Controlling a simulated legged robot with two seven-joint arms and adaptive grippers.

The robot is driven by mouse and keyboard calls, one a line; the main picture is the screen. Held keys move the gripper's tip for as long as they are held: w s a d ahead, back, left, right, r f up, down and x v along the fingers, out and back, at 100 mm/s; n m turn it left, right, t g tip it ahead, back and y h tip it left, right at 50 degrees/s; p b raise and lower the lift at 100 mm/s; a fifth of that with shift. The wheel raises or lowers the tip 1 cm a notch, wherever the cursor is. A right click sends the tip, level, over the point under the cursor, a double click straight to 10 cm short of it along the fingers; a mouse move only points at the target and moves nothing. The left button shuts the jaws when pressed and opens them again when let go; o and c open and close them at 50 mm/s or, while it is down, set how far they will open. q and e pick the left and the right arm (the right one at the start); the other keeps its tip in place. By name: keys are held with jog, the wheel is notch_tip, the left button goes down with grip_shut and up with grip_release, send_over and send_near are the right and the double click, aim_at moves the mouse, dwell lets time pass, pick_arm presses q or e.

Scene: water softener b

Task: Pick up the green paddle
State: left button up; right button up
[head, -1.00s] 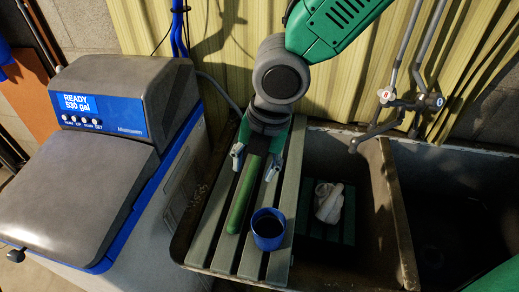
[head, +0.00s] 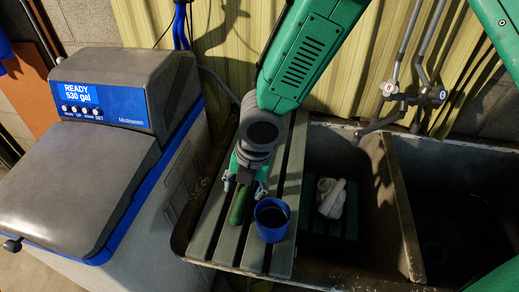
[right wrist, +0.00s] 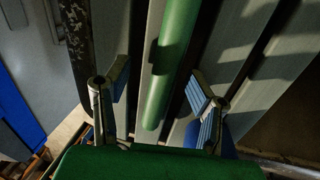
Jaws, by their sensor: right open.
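The green paddle (head: 238,208) lies on the grey slatted board (head: 222,242). In the head view only its rounded near end shows; my right gripper and arm hide the rest. My right gripper (head: 245,188) is open above the paddle, fingers pointing down. In the right wrist view, the paddle's green handle (right wrist: 172,60) runs between the two spread fingers of the gripper (right wrist: 158,80). I cannot tell how high the fingertips are above the board. My left gripper is not in view.
A blue cup (head: 271,221) stands on the board, close to the right finger. A sink basin with a crumpled white object (head: 331,198) is to the right, with taps (head: 400,95) behind. The grey water softener (head: 75,165) is at the left.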

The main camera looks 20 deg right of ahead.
jog(key=shift+s+a+f, duration=0.15)
jog(key=shift+a, duration=0.15)
jog(key=shift+c, duration=0.5)
jog(key=shift+d, duration=0.1)
jog(key=c, duration=0.7)
jog(key=shift+d, duration=0.15)
grip_shut()
jog(key=shift+d, duration=0.25)
